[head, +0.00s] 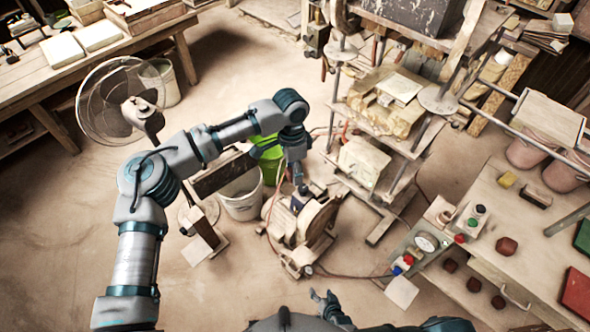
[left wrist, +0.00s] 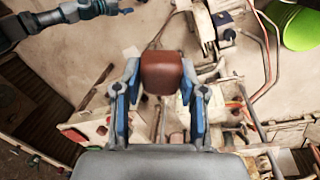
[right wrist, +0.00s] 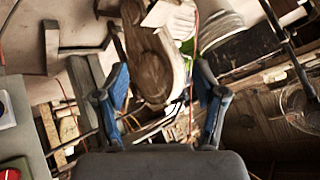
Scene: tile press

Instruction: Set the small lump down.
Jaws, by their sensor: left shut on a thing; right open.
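My left gripper (head: 302,189) hangs above the floor near the wooden wheel machine in the head view. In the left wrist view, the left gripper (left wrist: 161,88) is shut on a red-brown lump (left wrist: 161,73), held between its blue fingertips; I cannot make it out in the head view. My right gripper (head: 324,298) is low at the bottom middle of the head view, open and empty; in the right wrist view its fingers (right wrist: 160,85) stand wide apart. A dark red lump (head: 506,246) lies on the workbench (head: 520,225) at the right.
Several dark lumps, one of them here (head: 474,285), sit lower at the bench's near side. A control box (head: 425,243) with coloured buttons is beside them. The wooden wheel machine (head: 312,225) and a white bucket (head: 241,195) stand mid-floor. A shelf rack (head: 385,120) is behind.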

